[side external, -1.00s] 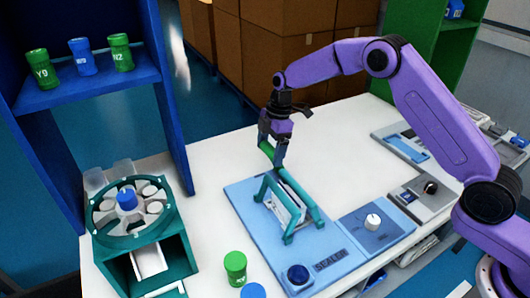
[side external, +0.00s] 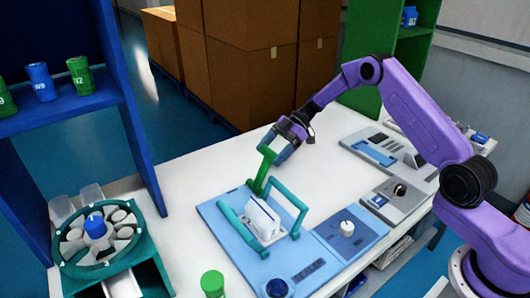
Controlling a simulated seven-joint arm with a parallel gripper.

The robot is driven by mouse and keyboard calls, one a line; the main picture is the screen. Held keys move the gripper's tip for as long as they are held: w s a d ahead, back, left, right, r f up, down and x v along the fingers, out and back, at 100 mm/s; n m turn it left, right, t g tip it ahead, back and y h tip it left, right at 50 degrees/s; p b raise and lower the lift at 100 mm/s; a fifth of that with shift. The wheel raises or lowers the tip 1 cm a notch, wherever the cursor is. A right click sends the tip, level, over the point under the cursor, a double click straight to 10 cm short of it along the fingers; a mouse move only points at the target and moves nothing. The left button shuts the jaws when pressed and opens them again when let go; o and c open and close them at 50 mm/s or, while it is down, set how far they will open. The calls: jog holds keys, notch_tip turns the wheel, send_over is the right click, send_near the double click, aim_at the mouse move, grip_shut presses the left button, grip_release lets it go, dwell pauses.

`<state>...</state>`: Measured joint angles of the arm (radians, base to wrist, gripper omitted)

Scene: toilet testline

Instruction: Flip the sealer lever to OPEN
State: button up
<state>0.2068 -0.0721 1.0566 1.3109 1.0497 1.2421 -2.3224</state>
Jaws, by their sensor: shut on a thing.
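The sealer (side external: 225,220) is a light blue base plate on the white table, with a label at its front edge. Its green lever (side external: 263,172) stands up from the back of the plate, leaning slightly right. My gripper (side external: 276,152) is shut on the top end of the lever. Two teal bars of the sealer stand apart: the left bar (side external: 240,232) is tilted low to the left, and the right bar (side external: 289,205) leans right. A white packet (side external: 263,217) stands between them. My fingers partly hide the lever's tip.
A teal carousel (side external: 100,238) with a blue-capped centre stands at the left, below a blue shelf (side external: 75,108) holding jars. A dial box (side external: 348,234) adjoins the sealer on the right. A green-capped jar (side external: 212,283) is in front. The table behind the sealer is clear.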

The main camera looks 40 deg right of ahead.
jog(key=shift+s+d+f, duration=0.1)
jog(key=shift+d+f, duration=0.8)
jog(key=shift+f, duration=0.05)
jog(key=shift+a+f, duration=0.1)
jog(key=shift+a, duration=0.05)
jog(key=o, duration=1.4)
jog(key=v, duration=1.7)
jog(key=shift+r, duration=0.35)
